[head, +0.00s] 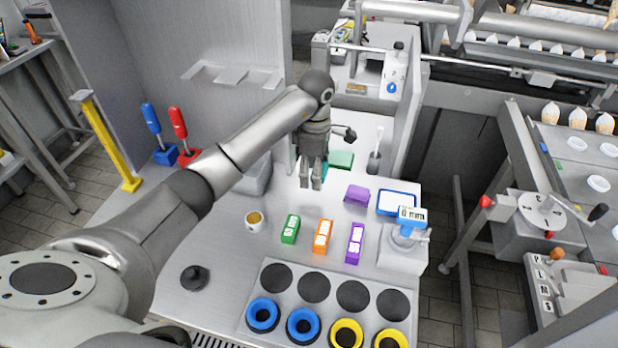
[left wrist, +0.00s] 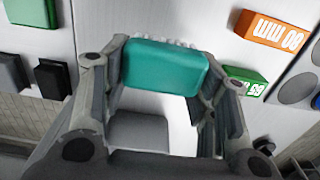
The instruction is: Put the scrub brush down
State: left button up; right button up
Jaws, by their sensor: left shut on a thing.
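My left gripper (head: 315,184) hangs over the steel worktop, fingers pointing down, in the head view. It is shut on the scrub brush, a teal block with white bristles. The brush (left wrist: 165,66) lies between the two fingers in the left wrist view, bristles along its far edge. In the head view only a bit of teal shows behind the fingers, and the rest is hidden. I cannot tell how far the brush is above the worktop. My right gripper is not in view.
Green (head: 290,229), orange (head: 322,237) and purple (head: 354,243) labelled blocks stand in front of the gripper. A purple block (head: 357,195) and a green block (head: 342,159) lie nearby.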

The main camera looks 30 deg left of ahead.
aim_at(309, 190)
pick_arm(q)
jog(key=shift+w+a+f, duration=0.2)
jog(key=shift+a+f, duration=0.4)
jog(key=shift+f, duration=0.15)
jog(key=shift+w+a+f, duration=0.1)
jog(key=shift+a+f, duration=0.15)
notch_tip(309, 190, down, 3)
jog(key=shift+w+a+f+p, duration=0.1)
jog(key=shift+a+p, duration=0.05)
jog(key=shift+p, duration=0.95)
jog(key=shift+f, duration=0.25)
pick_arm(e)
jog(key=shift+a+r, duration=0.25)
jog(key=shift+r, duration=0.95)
pick_arm(q)
jog(key=shift+f, duration=0.2)
jog(key=o, duration=0.9)
jog(key=shift+r, duration=0.1)
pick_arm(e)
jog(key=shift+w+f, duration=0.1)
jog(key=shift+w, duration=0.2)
